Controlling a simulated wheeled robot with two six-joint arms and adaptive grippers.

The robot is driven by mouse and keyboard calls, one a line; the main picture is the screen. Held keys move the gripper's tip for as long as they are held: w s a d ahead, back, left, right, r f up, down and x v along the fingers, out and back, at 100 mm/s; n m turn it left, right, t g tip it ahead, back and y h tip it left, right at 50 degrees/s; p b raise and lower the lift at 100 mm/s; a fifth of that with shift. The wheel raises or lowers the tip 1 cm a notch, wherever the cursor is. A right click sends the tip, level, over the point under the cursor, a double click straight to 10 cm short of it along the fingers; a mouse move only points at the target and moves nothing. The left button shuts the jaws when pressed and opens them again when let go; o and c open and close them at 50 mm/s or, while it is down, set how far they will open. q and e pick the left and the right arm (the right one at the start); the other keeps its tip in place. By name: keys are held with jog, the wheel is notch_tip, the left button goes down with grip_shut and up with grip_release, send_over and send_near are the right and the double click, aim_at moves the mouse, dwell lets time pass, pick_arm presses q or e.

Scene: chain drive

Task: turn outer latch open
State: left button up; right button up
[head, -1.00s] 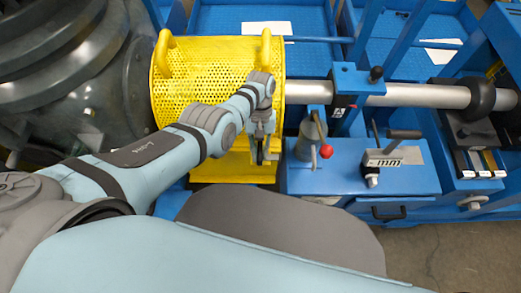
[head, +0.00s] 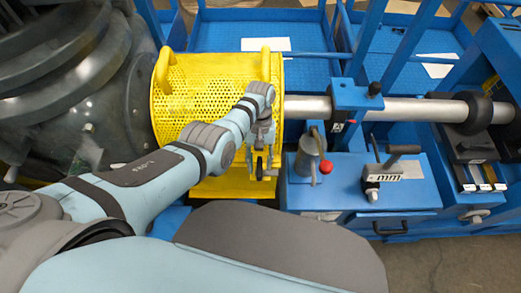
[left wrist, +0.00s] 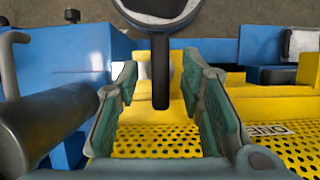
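The yellow perforated guard (head: 205,85) stands left of the shaft. A dark upright latch bar (left wrist: 160,75) shows in the left wrist view, in front of the guard's yellow plate. I take it for the outer latch; in the head view it is small and mostly hidden by my gripper. My left gripper (head: 262,167) is at the guard's front right edge, pointing down. In the left wrist view its two fingers (left wrist: 160,70) stand apart with the bar between them and a visible gap on both sides. My right gripper is not in view.
Right of the guard, a blue block carries a grey cylinder (head: 308,160) with a lever and red knob (head: 326,167). A crank handle (head: 403,150) is further right. A steel shaft (head: 415,110) runs behind them. A large dark housing (head: 80,80) stands at left.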

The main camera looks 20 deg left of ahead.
pick_arm(q)
jog(key=d+v, duration=0.1)
jog(key=v, duration=0.9)
jog(key=shift+w+a, duration=0.2)
jog(key=shift+a, duration=0.3)
